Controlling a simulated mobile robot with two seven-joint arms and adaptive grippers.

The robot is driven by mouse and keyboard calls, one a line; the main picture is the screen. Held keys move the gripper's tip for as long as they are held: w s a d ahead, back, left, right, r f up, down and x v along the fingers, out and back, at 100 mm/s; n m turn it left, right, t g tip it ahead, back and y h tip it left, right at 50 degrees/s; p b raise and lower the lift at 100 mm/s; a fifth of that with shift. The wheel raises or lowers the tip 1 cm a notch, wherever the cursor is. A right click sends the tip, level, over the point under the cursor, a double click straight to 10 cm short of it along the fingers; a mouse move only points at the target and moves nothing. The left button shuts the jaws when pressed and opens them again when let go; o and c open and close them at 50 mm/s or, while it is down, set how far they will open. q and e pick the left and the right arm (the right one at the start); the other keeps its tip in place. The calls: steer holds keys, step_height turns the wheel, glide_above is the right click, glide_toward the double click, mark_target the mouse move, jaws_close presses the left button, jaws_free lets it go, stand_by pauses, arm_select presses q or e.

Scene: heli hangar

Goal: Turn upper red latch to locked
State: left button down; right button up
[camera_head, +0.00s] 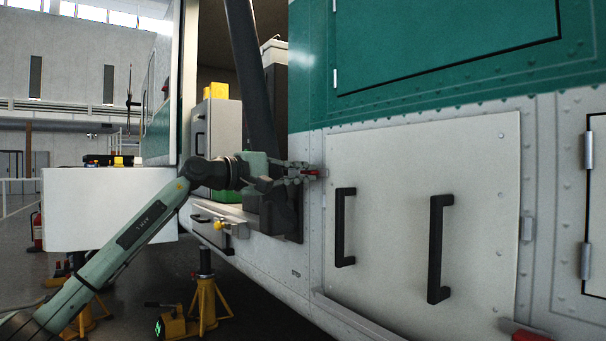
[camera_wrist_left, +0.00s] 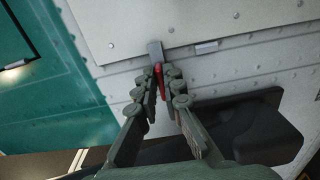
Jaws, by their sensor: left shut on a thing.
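The upper red latch (camera_head: 316,173) sits at the left edge of the grey-white panel (camera_head: 400,150) on the helicopter's side. In the left wrist view the latch (camera_wrist_left: 159,80) shows as a red handle below a grey metal mount. My left gripper (camera_head: 306,173) reaches it from the left, and its fingers are shut on the red handle. In the left wrist view the gripper (camera_wrist_left: 164,88) has one finger on each side of the handle, hiding part of it. Another red latch (camera_head: 530,336) shows at the panel's lower right, cut by the picture's edge. My right gripper is not in view.
Two black handles (camera_head: 345,227) (camera_head: 440,249) stick out from the panel. A yellow jack (camera_head: 205,305) stands on the floor under the fuselage. The open doorway with grey boxes (camera_head: 218,140) lies behind my left arm. A white box-like part (camera_head: 105,210) is at the left.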

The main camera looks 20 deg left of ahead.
arm_select(q)
steer(key=c, duration=1.6)
jaws_free()
steer(key=shift+c, duration=0.2)
steer(key=v, duration=1.2)
